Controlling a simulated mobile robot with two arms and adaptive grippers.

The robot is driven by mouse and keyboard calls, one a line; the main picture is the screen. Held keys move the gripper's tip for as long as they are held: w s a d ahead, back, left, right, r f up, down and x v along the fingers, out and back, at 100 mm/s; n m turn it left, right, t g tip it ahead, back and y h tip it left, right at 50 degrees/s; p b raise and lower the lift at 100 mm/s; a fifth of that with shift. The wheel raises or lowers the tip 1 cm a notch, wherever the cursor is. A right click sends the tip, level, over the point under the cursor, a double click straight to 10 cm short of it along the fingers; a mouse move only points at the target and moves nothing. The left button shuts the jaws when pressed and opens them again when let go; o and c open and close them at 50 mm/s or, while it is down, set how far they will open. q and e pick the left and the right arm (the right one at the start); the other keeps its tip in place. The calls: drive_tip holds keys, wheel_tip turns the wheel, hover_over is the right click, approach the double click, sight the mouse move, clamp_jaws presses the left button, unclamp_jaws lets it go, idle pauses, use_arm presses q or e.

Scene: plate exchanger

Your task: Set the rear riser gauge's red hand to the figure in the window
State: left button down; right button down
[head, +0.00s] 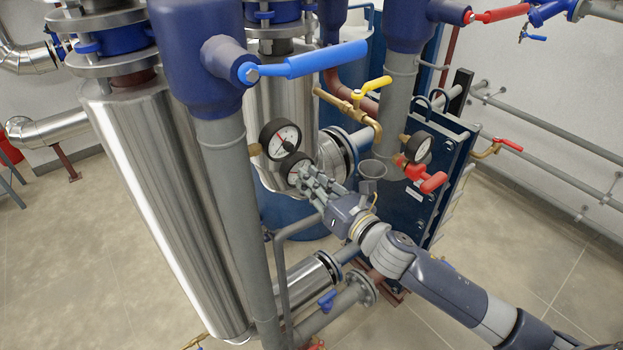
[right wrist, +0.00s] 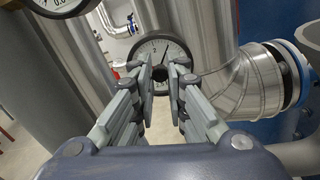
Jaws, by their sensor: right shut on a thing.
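My right gripper (head: 300,183) reaches a small round gauge (head: 293,168) with a dark rim and pale face. In the right wrist view this gauge (right wrist: 153,48) faces me, with a thin dark hand pointing up and slightly right. The right gripper's fingertips (right wrist: 161,80) are closed in on the dark knob (right wrist: 160,76) at the dial's lower middle. A larger white gauge (head: 281,138) sits just above, with a dark hand and some red. I cannot tell which gauge is the rear riser's, nor read a window figure. My left gripper is out of view.
Another gauge (head: 421,150) is at the right by a red valve handle (head: 433,182). A thick grey riser (head: 226,180) stands left of my gripper. A grey funnel (head: 373,169) is close to its right. Open floor (head: 540,240) lies at the right.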

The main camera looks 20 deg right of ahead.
drive_tip(key=shift+d+m+p, duration=0.1)
drive_tip(key=shift+m+p, duration=1.8)
drive_tip(key=shift+m, duration=6.4)
drive_tip(key=c, duration=1.6)
unclamp_jaws()
drive_tip(key=shift+f, duration=0.1)
drive_tip(key=shift+o, duration=0.2)
drive_tip(key=v, duration=0.8)
